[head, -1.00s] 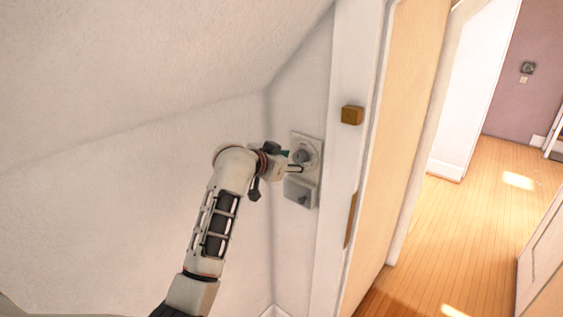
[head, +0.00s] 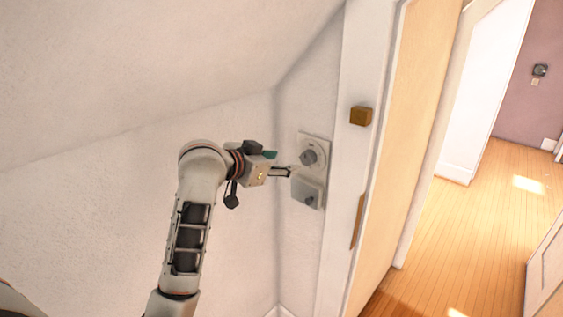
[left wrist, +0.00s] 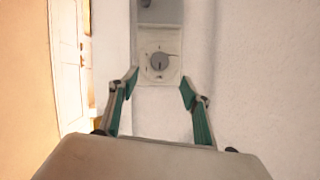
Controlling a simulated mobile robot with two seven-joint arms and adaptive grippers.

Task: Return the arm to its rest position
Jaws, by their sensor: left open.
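My left gripper (head: 282,171) is at the end of my left arm, just left of the wall controls in the head view. In the left wrist view its two green-padded fingers (left wrist: 159,88) are spread apart with nothing between them. Beyond them is a wall plate with a round grey dial (left wrist: 159,62), which also shows in the head view (head: 309,157). A grey switch box (head: 308,191) sits just below the dial in the head view. The fingers appear apart from both. My right gripper is in neither view.
A sloped ceiling (head: 130,60) comes down over the left side. Open wooden floor (head: 470,215) lies beyond.

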